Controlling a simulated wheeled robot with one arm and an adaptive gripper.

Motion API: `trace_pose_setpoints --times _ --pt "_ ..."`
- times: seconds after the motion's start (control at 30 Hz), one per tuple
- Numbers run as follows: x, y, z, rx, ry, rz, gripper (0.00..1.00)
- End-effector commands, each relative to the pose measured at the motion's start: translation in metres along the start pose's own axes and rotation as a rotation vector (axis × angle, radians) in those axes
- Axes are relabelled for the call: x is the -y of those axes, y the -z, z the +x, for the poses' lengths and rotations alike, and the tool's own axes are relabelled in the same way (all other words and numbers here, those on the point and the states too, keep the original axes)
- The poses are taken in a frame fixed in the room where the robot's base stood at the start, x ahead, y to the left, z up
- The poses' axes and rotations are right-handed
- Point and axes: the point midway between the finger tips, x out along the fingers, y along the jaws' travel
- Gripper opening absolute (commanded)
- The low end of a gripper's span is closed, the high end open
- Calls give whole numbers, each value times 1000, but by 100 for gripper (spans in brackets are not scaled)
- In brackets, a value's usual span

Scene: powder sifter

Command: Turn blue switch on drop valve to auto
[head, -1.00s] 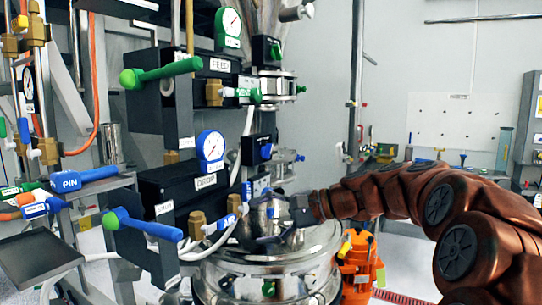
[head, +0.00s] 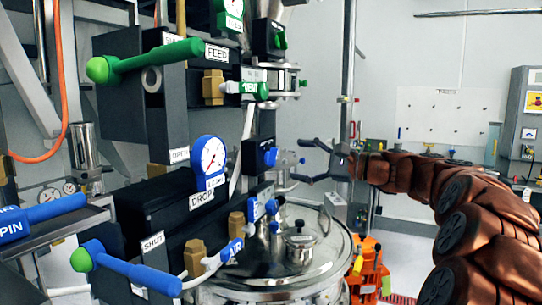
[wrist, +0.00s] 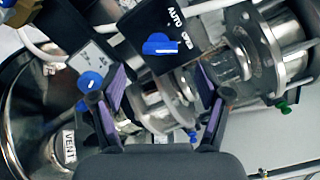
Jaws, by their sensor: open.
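The blue switch (head: 270,156) sits on the front of a dark box beside the drop gauge (head: 209,160) in the head view. In the wrist view the blue switch (wrist: 160,44) is on a black panel (wrist: 135,27). My gripper (head: 300,160) is open and empty, a little right of the switch in the head view. In the wrist view my gripper (wrist: 162,85) shows two purple pads apart, with the switch beyond them, between and above the tips. I see no contact.
A second blue knob (wrist: 90,82) is close to the left finger in the wrist view. A steel vessel lid (head: 270,270) lies below. Blue DROP-side lever (head: 135,270), green FEED lever (head: 150,58) and small valve handles crowd the left. Steel pipework (wrist: 262,50) is at right.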

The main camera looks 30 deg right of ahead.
Motion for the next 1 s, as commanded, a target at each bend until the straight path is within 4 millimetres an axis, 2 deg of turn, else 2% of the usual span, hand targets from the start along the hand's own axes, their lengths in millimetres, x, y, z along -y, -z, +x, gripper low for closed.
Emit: trace_pose_setpoints --times 0.3,0.5,0.87,1.0 --pt "1 -1 45 -2 -3 0 76" --pt "1 0 63 -2 -1 -2 76" --pt "-1 -1 69 0 -2 -1 76" --pt "-1 -1 69 0 -2 -1 61"
